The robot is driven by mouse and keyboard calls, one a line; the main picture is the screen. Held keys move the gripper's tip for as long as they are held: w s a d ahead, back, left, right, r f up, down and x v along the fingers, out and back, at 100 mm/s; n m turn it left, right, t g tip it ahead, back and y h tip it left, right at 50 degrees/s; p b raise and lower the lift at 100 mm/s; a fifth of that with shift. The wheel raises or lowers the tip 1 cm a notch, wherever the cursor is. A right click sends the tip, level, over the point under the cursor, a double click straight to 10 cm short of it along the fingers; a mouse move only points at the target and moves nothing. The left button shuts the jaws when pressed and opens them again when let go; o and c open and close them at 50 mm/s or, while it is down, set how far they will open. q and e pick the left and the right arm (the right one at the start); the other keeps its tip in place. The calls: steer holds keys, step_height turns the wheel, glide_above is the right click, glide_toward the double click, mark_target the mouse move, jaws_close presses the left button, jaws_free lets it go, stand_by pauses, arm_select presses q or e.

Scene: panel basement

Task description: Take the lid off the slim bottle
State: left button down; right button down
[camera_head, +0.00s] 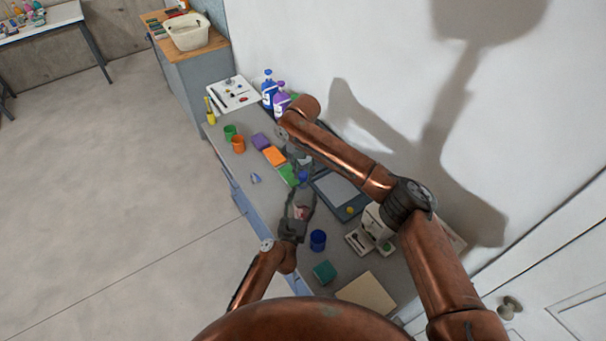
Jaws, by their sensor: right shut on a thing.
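My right gripper (301,166) points down over the bench from the upper right and is shut on a small blue thing (303,176). It may be the slim bottle or its lid; it is too small to tell. My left gripper (301,193) reaches up from the bottom, just below the right one in the picture. Its two fingers stand apart, with a small pinkish thing (302,212) showing between them. I cannot tell whether they grip anything. The slim bottle's outline cannot be made out clearly.
On the grey bench (228,165) are a blue cup (318,240), a teal block (325,272), orange (238,144) and green cups (230,131), coloured blocks, a dark tray (338,188) and blue (269,88) and purple bottles (281,98). The wall bounds the right.

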mark_target(303, 175)
steer(key=shift+r, duration=1.55)
arm_select(q)
steer(key=c, duration=0.8)
jaws_free()
